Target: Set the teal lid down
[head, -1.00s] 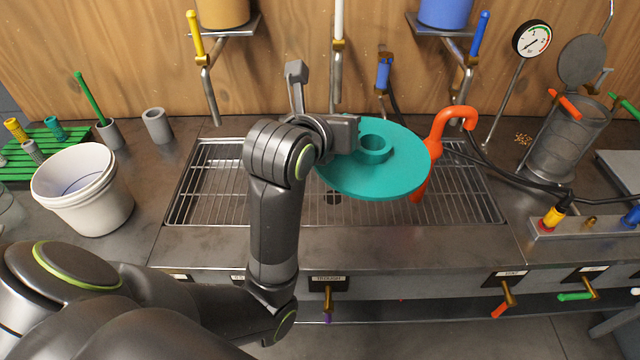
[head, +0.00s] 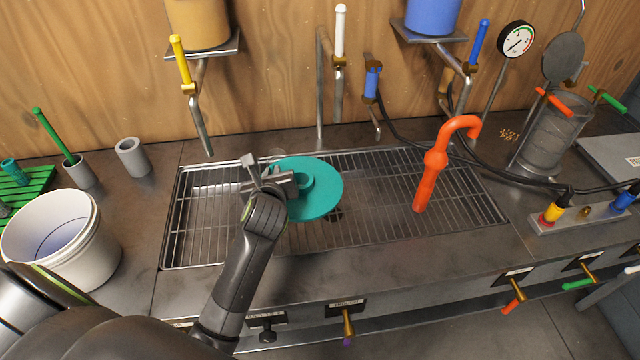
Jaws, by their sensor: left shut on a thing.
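The teal lid (head: 322,187) is a flat round disc with a raised ring in its middle. It is over the left-centre part of the metal sink grate (head: 375,215), lying roughly level; I cannot tell whether it touches the grate. My left gripper (head: 290,184) is at the lid's left side and is shut on it by the ring. Part of the lid's left side is hidden behind the gripper. My right gripper is not in view.
A white bucket (head: 65,245) and a grey cup (head: 132,157) stand to the left. Taps (head: 340,60) hang above the grate's back. The grate between lid and orange tool is clear.

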